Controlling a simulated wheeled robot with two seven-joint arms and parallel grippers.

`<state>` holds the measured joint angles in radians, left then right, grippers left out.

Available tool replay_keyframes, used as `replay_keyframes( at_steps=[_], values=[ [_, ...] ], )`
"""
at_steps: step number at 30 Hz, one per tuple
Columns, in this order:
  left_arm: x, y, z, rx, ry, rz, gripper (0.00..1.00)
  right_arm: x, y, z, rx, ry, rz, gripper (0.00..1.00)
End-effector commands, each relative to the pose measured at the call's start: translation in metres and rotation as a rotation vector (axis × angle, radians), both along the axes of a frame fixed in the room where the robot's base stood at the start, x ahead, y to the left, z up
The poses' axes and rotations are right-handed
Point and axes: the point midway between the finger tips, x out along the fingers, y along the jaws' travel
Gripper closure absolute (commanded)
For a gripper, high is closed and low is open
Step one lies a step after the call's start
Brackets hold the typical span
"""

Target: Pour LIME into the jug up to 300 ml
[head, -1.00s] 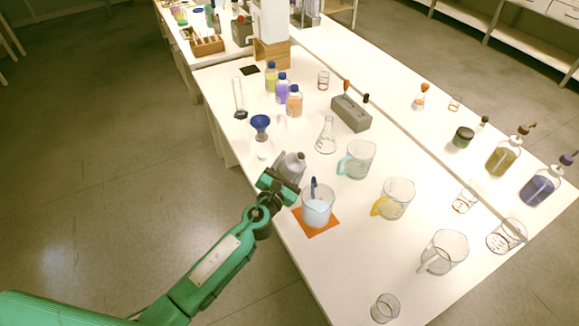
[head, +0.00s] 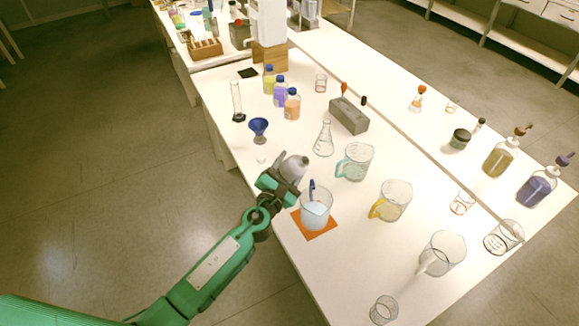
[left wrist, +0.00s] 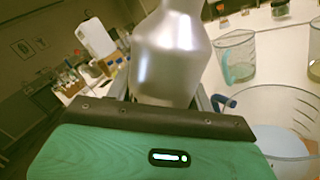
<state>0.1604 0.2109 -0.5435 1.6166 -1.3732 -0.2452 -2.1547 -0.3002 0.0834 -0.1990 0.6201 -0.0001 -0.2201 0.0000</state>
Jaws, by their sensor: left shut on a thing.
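My left gripper (head: 279,186) is shut on a silver-grey bottle (head: 295,167), which also fills the middle of the left wrist view (left wrist: 168,60). The bottle tilts to the right in the head view. No label is readable on it. A clear jug (head: 316,208) with a blue handle stands on an orange mat (head: 322,234), just right of and below the bottle. It holds pale bluish-white liquid; its scale is too small to read. The jug also shows at the right of the left wrist view (left wrist: 275,104). No stream between bottle and jug is visible. My right gripper is not in view.
A teal-handled jug (head: 355,162), a yellow-handled jug (head: 392,200) and a clear jug (head: 442,253) stand to the right. A flask (head: 324,140), a blue funnel (head: 259,129) and blue-capped bottles (head: 292,104) stand behind. The white table's near edge runs beside my arm.

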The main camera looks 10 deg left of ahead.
Motion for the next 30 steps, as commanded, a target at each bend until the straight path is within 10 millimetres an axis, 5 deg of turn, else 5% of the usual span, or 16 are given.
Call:
replay_keyframes(
  at_steps=[30],
  values=[
    [0.002,0.003,-0.005,0.166,-0.075,0.000,0.79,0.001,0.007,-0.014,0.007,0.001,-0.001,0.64]
  ],
)
